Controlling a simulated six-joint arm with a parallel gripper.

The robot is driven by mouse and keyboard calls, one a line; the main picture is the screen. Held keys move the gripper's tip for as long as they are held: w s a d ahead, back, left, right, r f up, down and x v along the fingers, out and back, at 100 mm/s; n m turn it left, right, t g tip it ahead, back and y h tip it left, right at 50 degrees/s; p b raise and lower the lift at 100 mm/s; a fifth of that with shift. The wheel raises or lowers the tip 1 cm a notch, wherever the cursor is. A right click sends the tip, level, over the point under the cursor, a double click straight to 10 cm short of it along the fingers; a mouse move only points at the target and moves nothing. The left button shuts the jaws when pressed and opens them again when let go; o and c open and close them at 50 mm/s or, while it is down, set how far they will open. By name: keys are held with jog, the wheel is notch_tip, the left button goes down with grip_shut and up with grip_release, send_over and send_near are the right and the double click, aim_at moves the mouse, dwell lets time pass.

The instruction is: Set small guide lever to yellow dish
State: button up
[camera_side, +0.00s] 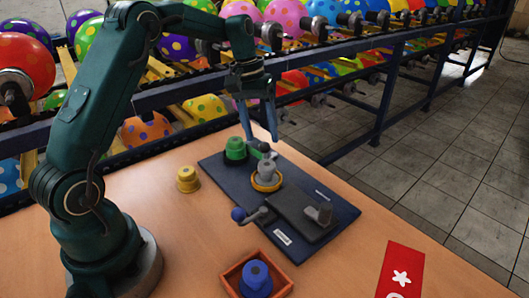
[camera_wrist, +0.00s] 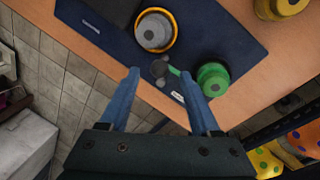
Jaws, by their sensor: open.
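The small guide lever (camera_side: 264,147), with a dark round knob and a green arm, sits at the far edge of the dark blue board, between the green dish and the yellow dish. In the wrist view the lever (camera_wrist: 159,69) lies between my fingertips, with its green part toward the green dish (camera_wrist: 213,77). The yellow dish (camera_side: 267,186) is a ring around a grey knobbed piece (camera_side: 267,171); it also shows in the wrist view (camera_wrist: 174,40). My gripper (camera_side: 261,137) is open, pointing down over the lever; contact cannot be told.
A green knobbed piece (camera_side: 236,149) stands beside the lever. The board (camera_side: 285,236) also carries a dark block and a blue-ball lever (camera_side: 240,214). A yellow piece (camera_side: 188,179), a wooden tray (camera_side: 228,278) with a blue piece, and a red card (camera_side: 402,272) lie around it. Balloon racks stand behind.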

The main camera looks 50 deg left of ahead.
aim_at(269, 145)
jog(key=shift+w+d+f, duration=0.1)
jog(key=shift+d+f, duration=0.05)
jog(key=shift+f, duration=0.5)
jog(key=shift+w+d+f, duration=0.1)
jog(key=shift+f, duration=0.55)
grip_shut()
jog(key=shift+w+d+n+t, duration=0.15)
jog(key=shift+d+n, duration=0.15)
jog(key=shift+n, duration=0.35)
jog(key=shift+w+d+n+t, duration=0.15)
jog(key=shift+d+n, duration=0.1)
jog(key=shift+n, duration=0.4)
grip_release()
jog(key=shift+v, duration=2.6)
jog(key=shift+d, duration=0.1)
